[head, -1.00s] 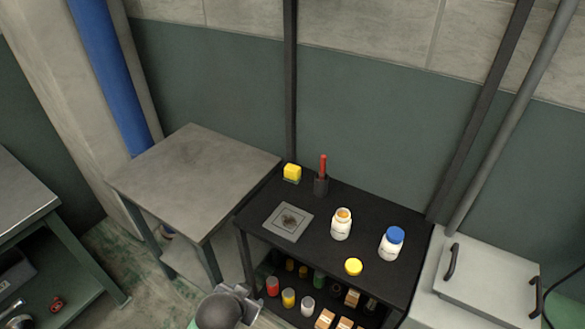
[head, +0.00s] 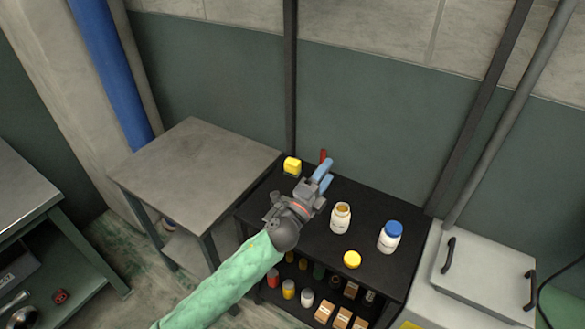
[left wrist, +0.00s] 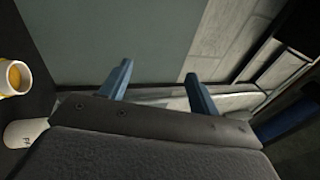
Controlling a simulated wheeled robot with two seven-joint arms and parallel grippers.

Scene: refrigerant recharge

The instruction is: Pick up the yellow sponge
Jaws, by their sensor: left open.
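The yellow sponge (head: 292,164) stands at the back left corner of the black table (head: 356,203), on a small dark green base. My left gripper (head: 325,174) is above the table, to the right of the sponge in the head view, with its blue fingers pointing up and to the right. In the left wrist view its two fingers (left wrist: 158,88) are apart with nothing between them. The sponge does not show in the left wrist view. My right gripper is in neither view.
A red-handled tool (head: 323,155) is partly hidden behind my gripper. An open white jar (head: 340,218), a blue-capped jar (head: 390,237) and a yellow lid (head: 352,260) are on the black table. A bare grey table (head: 196,170) stands left; a grey chest (head: 484,281) stands right.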

